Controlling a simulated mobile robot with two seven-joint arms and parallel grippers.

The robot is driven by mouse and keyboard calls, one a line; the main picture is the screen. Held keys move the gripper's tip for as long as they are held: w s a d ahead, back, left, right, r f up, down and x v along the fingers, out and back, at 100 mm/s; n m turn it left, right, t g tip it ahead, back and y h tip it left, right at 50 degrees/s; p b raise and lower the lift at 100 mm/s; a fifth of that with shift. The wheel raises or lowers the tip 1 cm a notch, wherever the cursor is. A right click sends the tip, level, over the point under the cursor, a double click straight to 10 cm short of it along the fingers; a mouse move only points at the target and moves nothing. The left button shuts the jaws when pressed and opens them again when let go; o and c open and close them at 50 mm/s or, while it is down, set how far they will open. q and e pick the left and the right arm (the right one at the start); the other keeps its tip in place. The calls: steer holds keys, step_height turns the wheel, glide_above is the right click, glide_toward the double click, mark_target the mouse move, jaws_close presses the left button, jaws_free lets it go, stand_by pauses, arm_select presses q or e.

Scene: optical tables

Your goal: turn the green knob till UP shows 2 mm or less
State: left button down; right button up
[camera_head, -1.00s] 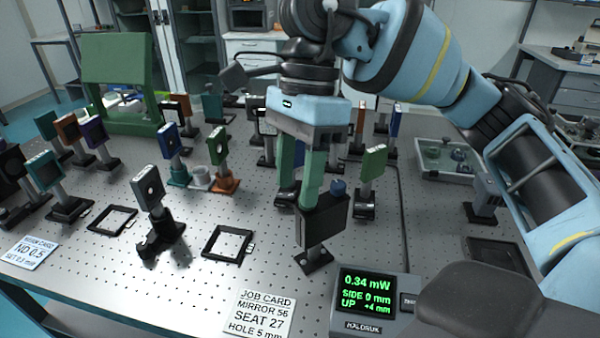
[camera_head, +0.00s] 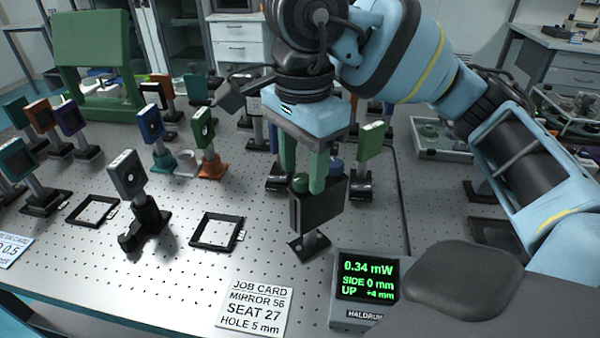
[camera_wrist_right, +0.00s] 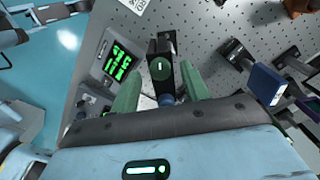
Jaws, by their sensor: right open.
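A black mount (camera_head: 322,207) stands on a post, with a green knob (camera_head: 300,184) and a blue knob (camera_head: 336,164) on its top edge. My right gripper (camera_head: 304,181) is over the mount, pointing down, its green fingers open. In the right wrist view, the green knob (camera_wrist_right: 160,68), with a white mark, lies between the fingertips; I cannot tell if they touch it. The blue knob (camera_wrist_right: 166,100) sits nearer the palm. The readout (camera_head: 367,278) shows 0.34 mW, SIDE 0 mm, UP +4 mm. My left gripper is not in view.
A green-sided mount (camera_head: 370,142) stands close on the right. A job card (camera_head: 255,308) lies in front. Several other mounts fill the back left.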

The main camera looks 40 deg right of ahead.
steer(key=shift+f, duration=0.6)
steer(key=c, duration=1)
steer(key=shift+n, duration=0.3)
